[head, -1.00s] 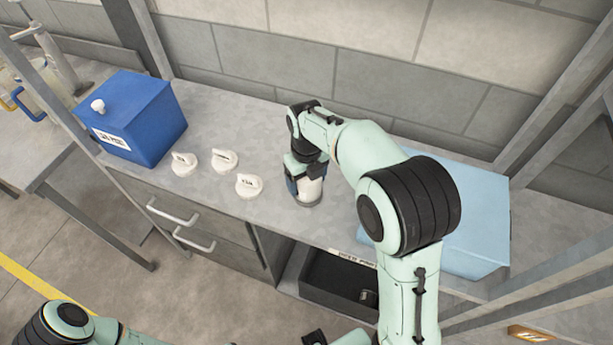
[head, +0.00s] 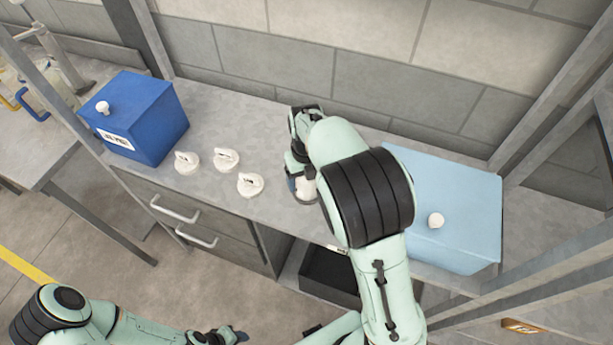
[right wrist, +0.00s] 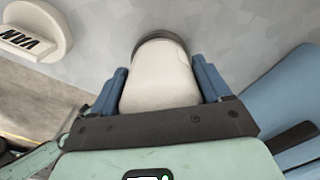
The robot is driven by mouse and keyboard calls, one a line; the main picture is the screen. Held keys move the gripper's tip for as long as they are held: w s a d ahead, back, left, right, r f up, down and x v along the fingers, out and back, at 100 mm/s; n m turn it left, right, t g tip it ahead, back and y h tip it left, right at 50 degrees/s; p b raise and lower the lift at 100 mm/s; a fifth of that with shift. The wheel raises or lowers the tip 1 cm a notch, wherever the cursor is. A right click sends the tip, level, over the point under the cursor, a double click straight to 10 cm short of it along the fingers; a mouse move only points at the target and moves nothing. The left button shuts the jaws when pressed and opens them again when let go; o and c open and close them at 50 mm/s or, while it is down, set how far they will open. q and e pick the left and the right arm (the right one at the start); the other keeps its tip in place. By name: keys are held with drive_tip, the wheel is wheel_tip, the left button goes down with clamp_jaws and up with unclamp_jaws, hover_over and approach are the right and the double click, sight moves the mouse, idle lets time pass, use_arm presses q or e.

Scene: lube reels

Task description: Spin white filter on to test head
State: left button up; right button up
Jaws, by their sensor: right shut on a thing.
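The white filter (head: 306,187) is a pale cylinder standing on the bench top, partly hidden behind my right arm. It fills the middle of the right wrist view (right wrist: 160,80), with a dark grey ring at its far end. I cannot tell whether that ring belongs to the filter or to the test head under it. My right gripper (right wrist: 160,92) is shut on the filter, with one blue finger on each side. My left gripper (head: 228,337) is low at the bottom edge of the head view, away from the bench top; its jaws are unclear.
Several white knobbed caps (head: 226,160) lie left of the filter; one reads VAN (right wrist: 30,38). A dark blue box (head: 150,115) stands at the back left and a light blue box (head: 460,195) at the right. A dark tray (head: 325,275) sits in the shelf opening below.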

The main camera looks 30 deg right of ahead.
drive_tip(key=shift+s+m+p, duration=0.1)
drive_tip(key=shift+m+p, duration=1.1)
drive_tip(key=shift+f+m, duration=0.15)
drive_tip(key=shift+m, duration=0.35)
use_arm(q)
drive_tip(key=shift+t, duration=0.3)
drive_tip(key=shift+w+r, duration=1.6)
drive_tip(key=shift+w, duration=0.25)
use_arm(e)
drive_tip(key=shift+m, duration=0.8)
drive_tip(key=shift+s+d, duration=0.1)
drive_tip(key=m, duration=0.4)
drive_tip(key=shift+s+d+f, duration=0.1)
drive_tip(key=shift+d, duration=0.15)
drive_tip(key=shift+m, duration=0.5)
drive_tip(key=shift+a, duration=0.1)
